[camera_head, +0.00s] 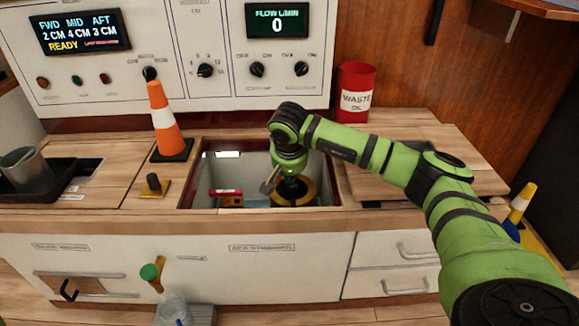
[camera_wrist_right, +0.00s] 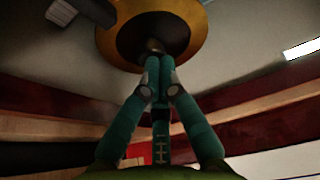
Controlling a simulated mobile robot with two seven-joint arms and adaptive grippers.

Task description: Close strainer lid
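The strainer lid, a round yellow-orange disc with a dark centre (camera_head: 294,191), sits in the open recess in the counter. In the right wrist view its yellow rim (camera_wrist_right: 110,45) fills the top, with a small dark knob (camera_wrist_right: 153,44) at its middle. My right gripper (camera_wrist_right: 159,62) has its teal fingers together, the tips at the knob. I see no clear gap between the fingers and cannot tell whether they touch the knob. In the head view my right wrist hides part of the lid. My left gripper is in neither view.
An orange cone (camera_head: 165,118) stands left of the recess, near a black knob on a yellow plate (camera_head: 153,184). A red waste oil can (camera_head: 356,90) stands behind right. A red object (camera_head: 226,198) lies in the recess. A metal cup (camera_head: 24,168) is far left.

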